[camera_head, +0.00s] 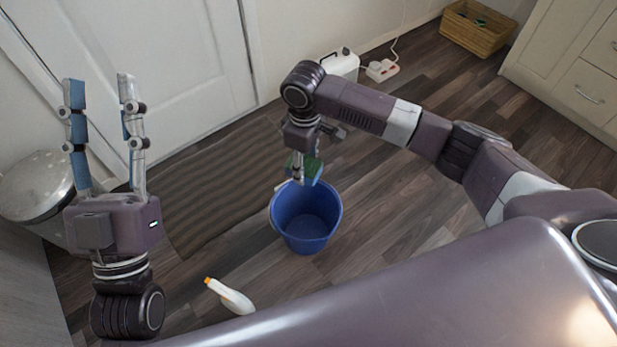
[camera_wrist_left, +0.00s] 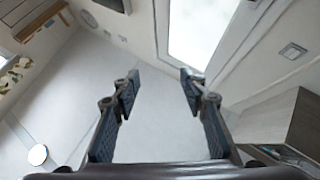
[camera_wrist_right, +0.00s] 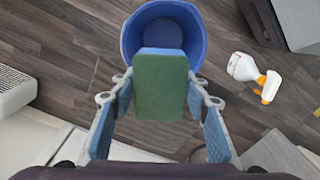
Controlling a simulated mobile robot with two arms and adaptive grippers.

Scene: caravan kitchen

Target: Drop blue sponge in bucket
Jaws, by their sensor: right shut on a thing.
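The blue bucket (camera_head: 305,217) stands upright on the floor, open at the top. The sponge (camera_head: 311,170) has a green face and a blue side, and my right gripper (camera_head: 303,169) is shut on it above the back rim of the bucket. In the right wrist view the sponge (camera_wrist_right: 161,88) sits between the fingers of the right gripper (camera_wrist_right: 161,92) and overlaps the near rim of the bucket (camera_wrist_right: 133,40). My left gripper (camera_head: 103,105) is open and empty, raised at the left with its fingers pointing up; its fingers also show apart in the left wrist view (camera_wrist_left: 158,85).
A white spray bottle (camera_head: 231,297) with an orange nozzle lies on the floor in front of the bucket. A ribbed mat (camera_head: 220,185) lies left of it. A metal bin (camera_head: 38,188), a white canister (camera_head: 341,65), a power strip (camera_head: 381,70) and a wicker basket (camera_head: 476,28) stand around.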

